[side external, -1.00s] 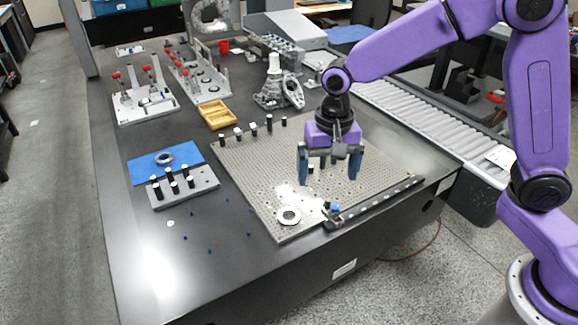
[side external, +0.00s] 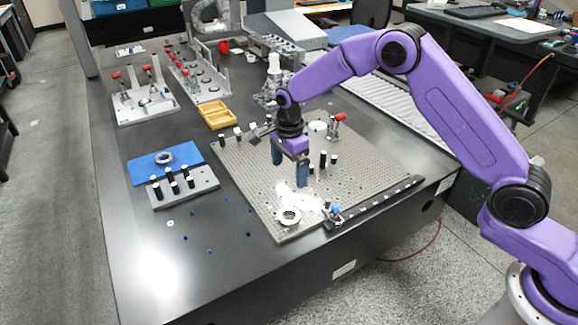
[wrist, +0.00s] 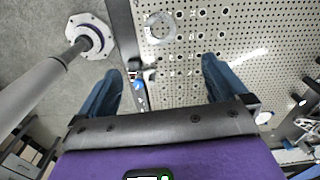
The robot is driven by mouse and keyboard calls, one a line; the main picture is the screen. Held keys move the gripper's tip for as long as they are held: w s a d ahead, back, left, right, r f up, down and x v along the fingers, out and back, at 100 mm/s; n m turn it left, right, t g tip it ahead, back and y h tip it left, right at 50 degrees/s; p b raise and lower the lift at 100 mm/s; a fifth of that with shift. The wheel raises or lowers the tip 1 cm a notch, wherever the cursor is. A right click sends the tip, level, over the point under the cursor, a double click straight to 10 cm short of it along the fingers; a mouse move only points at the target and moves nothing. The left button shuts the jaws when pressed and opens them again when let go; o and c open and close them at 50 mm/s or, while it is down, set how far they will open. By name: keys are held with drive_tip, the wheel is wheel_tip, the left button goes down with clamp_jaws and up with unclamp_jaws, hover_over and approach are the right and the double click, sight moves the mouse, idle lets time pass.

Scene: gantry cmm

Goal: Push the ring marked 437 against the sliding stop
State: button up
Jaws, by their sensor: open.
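A flat pale metal ring (side external: 289,216) lies on the near corner of the perforated plate (side external: 250,185); it also shows in the wrist view (wrist: 161,27). Its marking is too small to read. The sliding stop (side external: 333,213), with a blue knob, sits on the dark rail along the plate's near right edge; it also shows in the wrist view (wrist: 140,72). A gap separates ring and stop. My gripper (side external: 289,173) is open and empty, above the plate and behind the ring. In the wrist view my fingers (wrist: 161,70) are spread wide, with the ring beyond them.
A second ring (side external: 164,158) lies on a blue mat (side external: 140,172). A grey block (side external: 190,190) with several black pins stands before it. Black posts and a red-handled clamp (side external: 338,124) stand on the plate near my gripper. The plate is clear around the ring.

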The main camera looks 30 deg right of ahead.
sight(313, 216)
drive_tip(key=shift+f, duration=0.15)
wheel_tip(313, 216, down, 17)
drive_tip(key=shift+f, duration=0.1)
idle(0.9)
drive_tip(key=c, duration=1.4)
drive_tip(key=shift+s+d, duration=0.45)
drive_tip(key=shift+d, duration=0.75)
drive_tip(key=shift+s+d, duration=0.4)
drive_tip(key=shift+d, duration=0.8)
drive_tip(key=shift+s+d, duration=0.45)
drive_tip(key=shift+d, duration=0.85)
drive_tip(key=o, duration=1.4)
drive_tip(key=shift+a, duration=0.2)
